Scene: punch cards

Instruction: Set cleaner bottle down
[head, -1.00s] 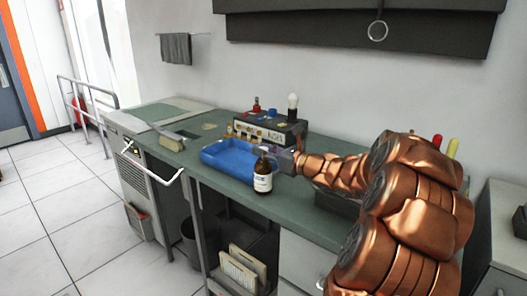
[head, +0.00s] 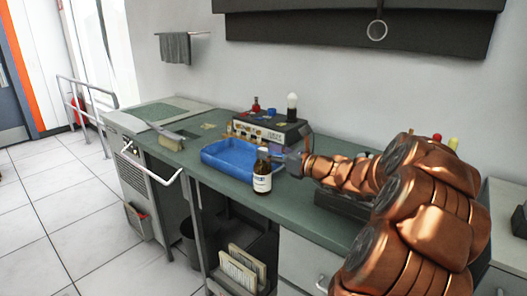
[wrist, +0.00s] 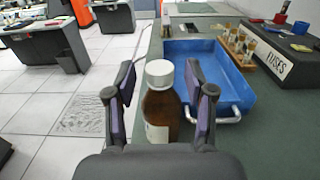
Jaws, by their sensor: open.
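The cleaner bottle (head: 262,172) is brown with a white label and stands upright on the green worktop (head: 310,222), near its front edge. In the wrist view the bottle (wrist: 161,104) shows its white cap and stands between the two fingers of my gripper (wrist: 162,92). The fingers are spread, with a visible gap on each side of the cap. In the head view my gripper (head: 291,162) is just right of the bottle, partly hidden behind it. The bottle's base is hidden in the wrist view.
A blue tray (head: 218,163) lies just left of and behind the bottle. A box labelled fuses (wrist: 275,58) stands behind the tray, with a white bulb (head: 292,105) on top. A brush (head: 172,140) lies farther left. The worktop's front edge is close to the bottle.

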